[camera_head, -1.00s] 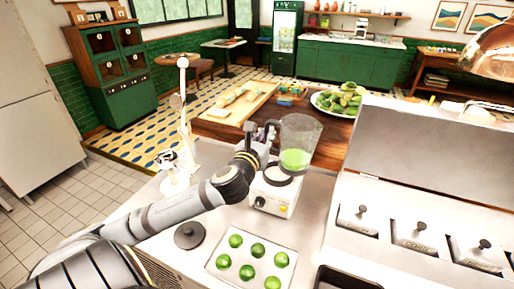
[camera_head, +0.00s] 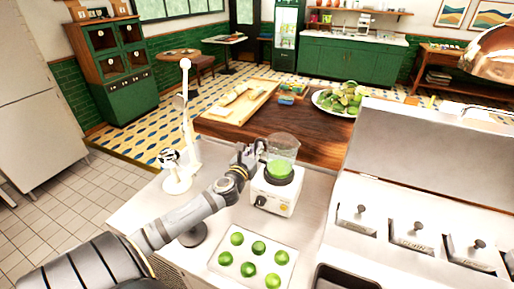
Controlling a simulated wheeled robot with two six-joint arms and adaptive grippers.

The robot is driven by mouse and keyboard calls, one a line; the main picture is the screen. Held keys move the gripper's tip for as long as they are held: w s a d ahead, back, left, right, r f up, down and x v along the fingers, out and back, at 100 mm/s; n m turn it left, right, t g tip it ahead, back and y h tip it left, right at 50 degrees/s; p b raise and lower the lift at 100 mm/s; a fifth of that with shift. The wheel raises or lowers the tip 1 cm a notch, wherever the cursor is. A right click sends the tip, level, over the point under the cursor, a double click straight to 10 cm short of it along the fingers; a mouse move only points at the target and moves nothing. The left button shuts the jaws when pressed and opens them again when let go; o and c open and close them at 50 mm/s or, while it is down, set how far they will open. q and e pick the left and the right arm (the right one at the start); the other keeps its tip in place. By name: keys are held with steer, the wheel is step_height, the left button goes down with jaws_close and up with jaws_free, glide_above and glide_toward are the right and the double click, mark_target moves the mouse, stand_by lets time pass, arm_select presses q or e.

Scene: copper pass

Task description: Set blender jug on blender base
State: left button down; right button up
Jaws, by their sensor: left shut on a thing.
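The blender jug (camera_head: 283,153) is clear with green liquid in its lower part. It stands upright at the top of the white blender base (camera_head: 276,195), above its dark collar; I cannot tell whether it is fully seated. The base stands on the steel counter and has a knob on its front. My left gripper (camera_head: 254,152) is at the left side of the jug, shut on it, most likely at the handle. The handle is mostly hidden by the fingers. My right gripper is not in view.
A tray (camera_head: 221,284) of several green limes lies in front of the base. A dark round lid (camera_head: 194,236) is partly behind my left arm. A white stand (camera_head: 177,180) rises at the left.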

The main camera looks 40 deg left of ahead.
arm_select(q)
steer(key=shift+d, duration=0.1)
steer(key=c, duration=1.4)
jaws_free()
steer(key=shift+s, duration=0.1)
steer(key=shift+r, duration=0.15)
steer(key=p+v, duration=0.2)
steer(key=v, duration=1)
